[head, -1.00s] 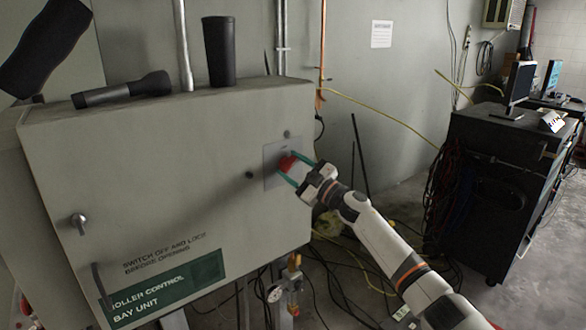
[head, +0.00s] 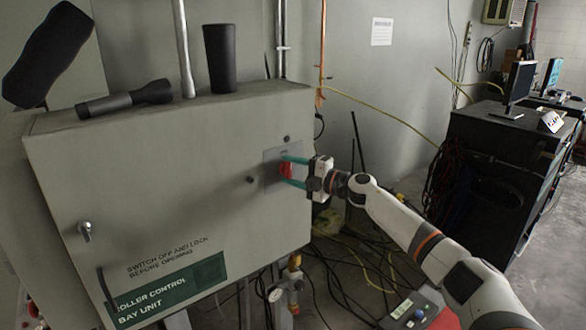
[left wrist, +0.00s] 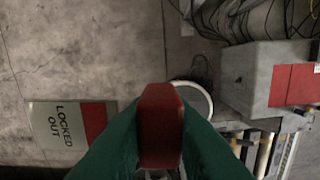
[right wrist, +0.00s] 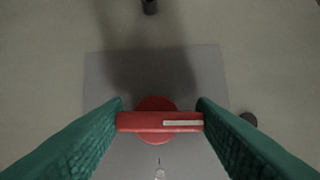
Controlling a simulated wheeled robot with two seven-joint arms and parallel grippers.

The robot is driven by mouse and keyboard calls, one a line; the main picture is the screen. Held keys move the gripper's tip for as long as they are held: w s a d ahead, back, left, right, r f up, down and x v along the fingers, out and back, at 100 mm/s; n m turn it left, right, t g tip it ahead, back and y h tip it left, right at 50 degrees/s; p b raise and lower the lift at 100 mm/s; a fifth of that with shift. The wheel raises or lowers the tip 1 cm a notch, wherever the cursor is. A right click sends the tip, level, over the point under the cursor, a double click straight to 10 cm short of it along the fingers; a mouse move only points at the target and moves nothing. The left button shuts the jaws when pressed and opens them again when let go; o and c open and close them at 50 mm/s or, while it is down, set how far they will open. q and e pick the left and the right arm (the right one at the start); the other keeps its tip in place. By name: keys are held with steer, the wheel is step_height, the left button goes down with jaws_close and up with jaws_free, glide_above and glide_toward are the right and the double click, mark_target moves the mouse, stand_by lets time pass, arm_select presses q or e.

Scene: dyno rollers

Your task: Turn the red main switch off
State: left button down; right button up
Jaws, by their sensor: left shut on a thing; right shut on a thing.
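The red main switch (head: 285,170) is on a grey plate on the right part of the control cabinet's front. My right gripper (head: 288,172) is at it, its green fingers on either side of the handle. In the right wrist view the red handle (right wrist: 160,121) lies level across the picture between the fingertips, with a pale mark near its right end. My left gripper (left wrist: 160,135) shows only in the left wrist view, its green fingers shut on a dark red block (left wrist: 160,125).
The cabinet (head: 150,170) carries a torch (head: 125,98) and a dark cup (head: 220,58) on top. A "LOCKED OUT" sign (left wrist: 70,125) lies on the floor. Cables and a gauge with a valve (head: 285,290) are below the cabinet. A black desk (head: 490,180) stands right.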

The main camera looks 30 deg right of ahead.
arm_select(q)
steer(key=shift+r, duration=0.25)
arm_select(e)
steer(key=shift+f+n, duration=0.1)
steer(key=shift+n, duration=0.4)
steer(key=o, duration=1)
steer(key=shift+a, duration=0.1)
arm_select(q)
step_height(320, 180, down, 5)
steer(key=b, duration=0.4)
steer(key=shift+b, duration=0.4)
steer(key=shift+f+b, duration=0.45)
steer(key=shift+f, duration=0.05)
arm_select(e)
steer(key=v, duration=1.2)
steer(key=shift+r, duration=0.3)
steer(key=shift+f, duration=0.1)
